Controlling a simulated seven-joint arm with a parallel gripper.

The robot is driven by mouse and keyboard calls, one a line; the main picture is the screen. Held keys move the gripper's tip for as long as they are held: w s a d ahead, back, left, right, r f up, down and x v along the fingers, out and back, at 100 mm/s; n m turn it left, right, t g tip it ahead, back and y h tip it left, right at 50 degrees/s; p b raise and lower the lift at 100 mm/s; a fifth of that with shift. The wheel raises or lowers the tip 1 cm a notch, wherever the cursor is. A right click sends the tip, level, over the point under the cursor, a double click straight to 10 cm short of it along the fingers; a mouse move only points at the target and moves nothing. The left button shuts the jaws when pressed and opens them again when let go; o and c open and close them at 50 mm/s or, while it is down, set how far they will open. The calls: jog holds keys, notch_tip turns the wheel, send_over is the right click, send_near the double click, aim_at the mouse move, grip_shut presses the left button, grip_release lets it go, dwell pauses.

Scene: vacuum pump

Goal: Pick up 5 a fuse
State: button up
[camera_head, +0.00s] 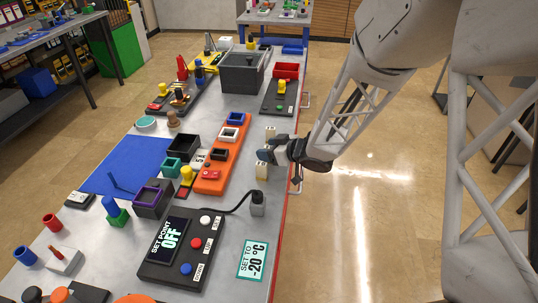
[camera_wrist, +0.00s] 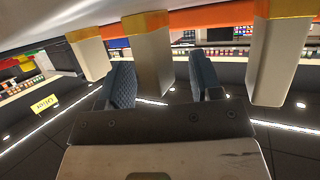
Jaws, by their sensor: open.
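Beige fuses with gold ends show in the wrist view: a left one (camera_wrist: 91,58), a middle one (camera_wrist: 150,62) and a right one (camera_wrist: 268,65). In the head view, one pale fuse (camera_head: 270,132) is beyond my gripper and another (camera_head: 261,171) is nearer the camera. My gripper (camera_head: 265,155) is at the table's right edge, pointing left. In the wrist view its two blue fingers (camera_wrist: 165,82) are open. The middle fuse appears in the gap between them, closer to the left finger, which overlaps its edge. Contact cannot be told. In the head view, my gripper may hide the middle fuse.
A long orange module (camera_head: 210,182) lies left of my gripper. A grey plug with a black cable (camera_head: 258,204) stands nearer the camera, beside a control box (camera_head: 180,247). A dark grey bin (camera_head: 241,75) is farther back. Right of the table is open floor.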

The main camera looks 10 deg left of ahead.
aim_at(269, 147)
jog(key=shift+c, duration=0.2)
grip_shut()
jog(key=shift+r, duration=0.15)
jog(key=shift+r, duration=0.7)
notch_tip(269, 147, up, 2)
jog(key=shift+r, duration=0.1)
jog(key=s+d, duration=0.3)
jog(key=s, duration=0.4)
jog(key=s+d+r, duration=0.1)
jog(key=s+d, duration=0.2)
jog(key=s, duration=0.4)
jog(key=shift+s+d, duration=0.3)
jog(key=shift+d, duration=0.05)
jog(key=shift+r, duration=0.1)
